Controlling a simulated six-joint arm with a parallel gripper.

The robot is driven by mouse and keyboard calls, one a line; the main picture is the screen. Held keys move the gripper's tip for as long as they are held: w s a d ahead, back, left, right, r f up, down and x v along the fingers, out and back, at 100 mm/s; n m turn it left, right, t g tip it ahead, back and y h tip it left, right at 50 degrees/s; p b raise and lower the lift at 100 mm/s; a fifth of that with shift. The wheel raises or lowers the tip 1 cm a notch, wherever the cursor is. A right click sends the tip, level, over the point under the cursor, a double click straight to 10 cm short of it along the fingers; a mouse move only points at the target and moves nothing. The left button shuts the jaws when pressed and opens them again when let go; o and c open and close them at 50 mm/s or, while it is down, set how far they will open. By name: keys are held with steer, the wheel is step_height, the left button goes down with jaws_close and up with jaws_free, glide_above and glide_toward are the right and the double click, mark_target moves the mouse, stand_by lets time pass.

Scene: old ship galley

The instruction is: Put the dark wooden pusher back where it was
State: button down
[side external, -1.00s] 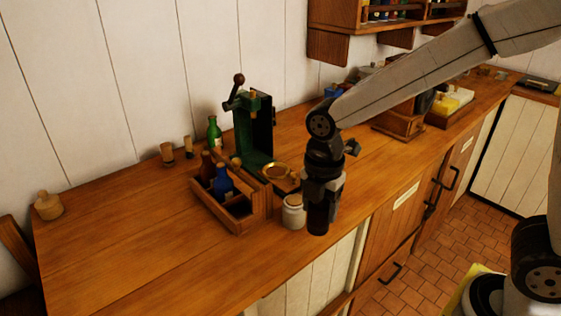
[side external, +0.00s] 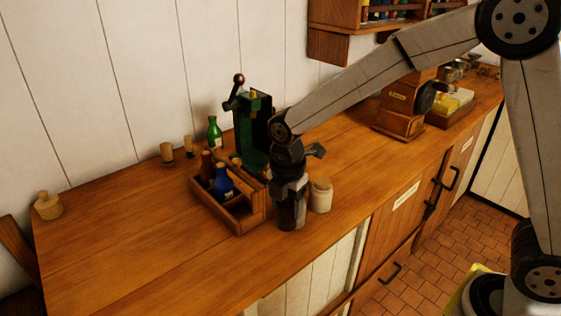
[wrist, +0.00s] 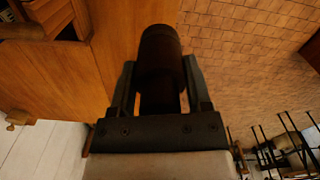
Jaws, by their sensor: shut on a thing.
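The dark wooden pusher (wrist: 160,55) is a dark cylinder between the two fingers of my gripper (wrist: 160,88) in the wrist view. In the side view my gripper (side external: 290,195) points down over the counter, shut on the pusher (side external: 289,216). The pusher hangs upright, just right of the wooden caddy (side external: 243,224) and close in front of a cream jar (side external: 320,197). I cannot tell whether its lower end touches the counter. The green press (side external: 247,135) stands behind. My arm hides part of the press base and the counter behind the pusher.
The caddy holds a blue bottle (side external: 222,184) and a dark red bottle (side external: 207,168). A green bottle (side external: 214,132) and two small wooden-topped pieces (side external: 167,153) stand near the wall. A wooden box (side external: 399,110) stands farther right. The counter's front left (side external: 140,245) is clear.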

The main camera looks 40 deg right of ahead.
steer(key=w+f, duration=0.3)
steer(key=w+a+f, duration=0.1)
steer(key=w+f, duration=0.1)
steer(key=f, duration=0.1)
steer(key=shift+w+a, duration=0.1)
steer(key=shift+w, duration=0.3)
steer(key=shift+w+f, duration=0.2)
steer(key=shift+f, duration=1.6)
steer(key=shift+f, duration=0.15)
jaws_free()
step_height(320, 180, up, 12)
steer(key=shift+r, duration=0.15)
